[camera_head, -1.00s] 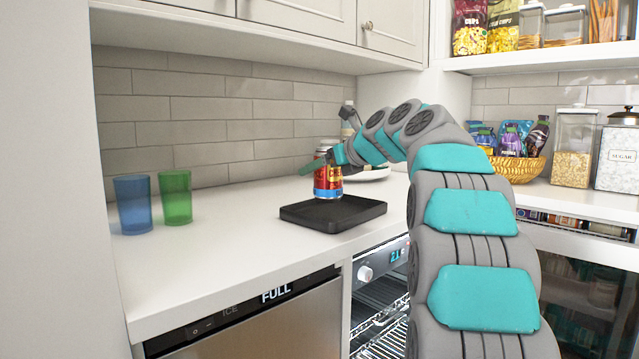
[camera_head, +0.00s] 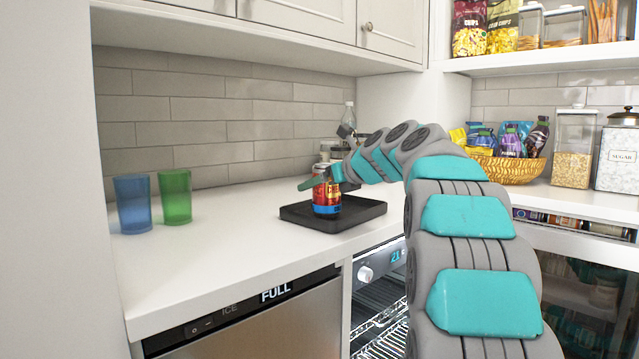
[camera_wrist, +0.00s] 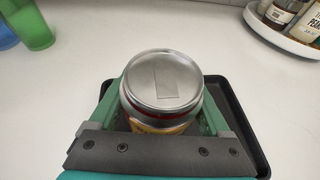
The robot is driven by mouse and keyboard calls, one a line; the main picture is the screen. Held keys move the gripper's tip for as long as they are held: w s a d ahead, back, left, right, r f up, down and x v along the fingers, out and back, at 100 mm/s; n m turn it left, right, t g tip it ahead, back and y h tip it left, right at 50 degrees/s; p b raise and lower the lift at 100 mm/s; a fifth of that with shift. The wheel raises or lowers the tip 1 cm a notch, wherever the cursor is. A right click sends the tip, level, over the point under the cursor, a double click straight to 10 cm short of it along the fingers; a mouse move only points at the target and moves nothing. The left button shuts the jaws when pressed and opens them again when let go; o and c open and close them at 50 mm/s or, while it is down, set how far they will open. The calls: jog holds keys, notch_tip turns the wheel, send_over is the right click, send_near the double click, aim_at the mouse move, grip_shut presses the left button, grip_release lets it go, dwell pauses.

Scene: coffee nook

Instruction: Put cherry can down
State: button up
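The cherry can (camera_head: 327,193) is red with a blue band near its bottom and a silver lid. It is upright, and its base appears to rest on the black tray (camera_head: 362,213) on the counter. The can also shows from above in the wrist view (camera_wrist: 163,80), with the tray's rim (camera_wrist: 250,148) around and below it. My gripper (camera_head: 322,181) is around the upper part of the can. In the wrist view my gripper (camera_wrist: 162,100) has one green finger on each side, close against the can. The contact surfaces are partly hidden.
A blue cup (camera_head: 133,204) and a green cup (camera_head: 175,196) stand on the left of the counter, clear of the tray. A white round tray with jars (camera_wrist: 285,35) is behind on the right. A snack basket (camera_head: 515,168) stands further right. The counter left of the tray is free.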

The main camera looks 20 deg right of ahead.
jog(key=shift+o, duration=1.4)
jog(key=shift+s+d+r, duration=0.1)
jog(key=shift+s+r, duration=0.1)
jog(key=shift+r, duration=0.1)
jog(key=v, duration=1.1)
jog(key=shift+s, duration=0.25)
jog(key=shift+r, duration=0.1)
